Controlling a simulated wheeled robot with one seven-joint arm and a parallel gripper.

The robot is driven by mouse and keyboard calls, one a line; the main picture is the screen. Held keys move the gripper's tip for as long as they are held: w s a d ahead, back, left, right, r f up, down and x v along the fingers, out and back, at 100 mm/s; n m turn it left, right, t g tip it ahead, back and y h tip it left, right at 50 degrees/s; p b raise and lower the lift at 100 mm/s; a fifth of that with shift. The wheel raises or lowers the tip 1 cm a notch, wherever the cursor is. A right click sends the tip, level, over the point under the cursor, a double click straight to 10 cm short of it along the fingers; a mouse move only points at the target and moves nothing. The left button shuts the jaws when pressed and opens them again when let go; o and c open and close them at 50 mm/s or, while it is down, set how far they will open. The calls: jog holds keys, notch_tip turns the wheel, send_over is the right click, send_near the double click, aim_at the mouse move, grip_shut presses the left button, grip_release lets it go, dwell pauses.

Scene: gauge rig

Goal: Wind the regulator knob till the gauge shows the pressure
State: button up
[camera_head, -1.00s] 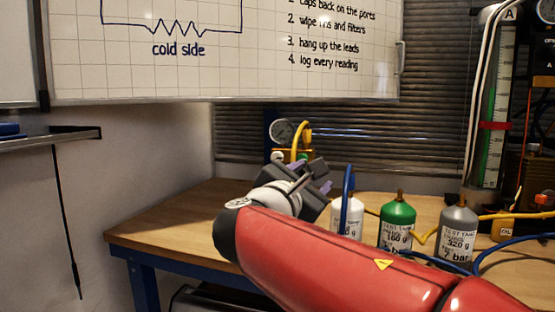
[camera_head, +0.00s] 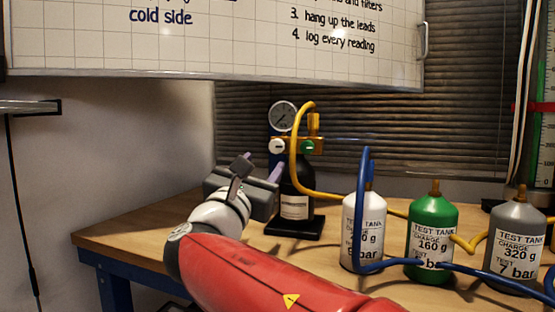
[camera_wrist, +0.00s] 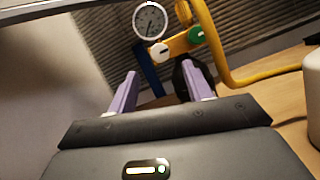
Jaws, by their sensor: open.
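The round white-faced gauge (camera_head: 283,116) stands on top of a brass block at the back of the bench; its dark needle shows, but the scale is too small to read. It also shows at the top of the wrist view (camera_wrist: 149,20). Below it, the block carries a white knob (camera_head: 277,146) and a green knob (camera_head: 307,147). In the wrist view the white knob (camera_wrist: 159,51) lies beyond the gap between my fingers, the green knob (camera_wrist: 196,34) up and right of it. My gripper (camera_head: 262,164) is open and empty, touching neither knob.
A dark bottle (camera_head: 297,205) stands on a black base under the block. A yellow hose (camera_head: 295,165) arches beside the knobs. White (camera_head: 352,240), green (camera_head: 432,235) and grey (camera_head: 515,240) test tanks stand right, with a blue hose (camera_head: 361,195) in front. The bench's left end (camera_head: 140,235) is clear.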

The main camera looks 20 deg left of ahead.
aim_at(275, 147)
jog(key=p+x, duration=0.1)
jog(key=x, duration=0.6)
jog(key=shift+w+r, duration=0.1)
jog(key=shift+w, duration=0.05)
jog(key=c, duration=1)
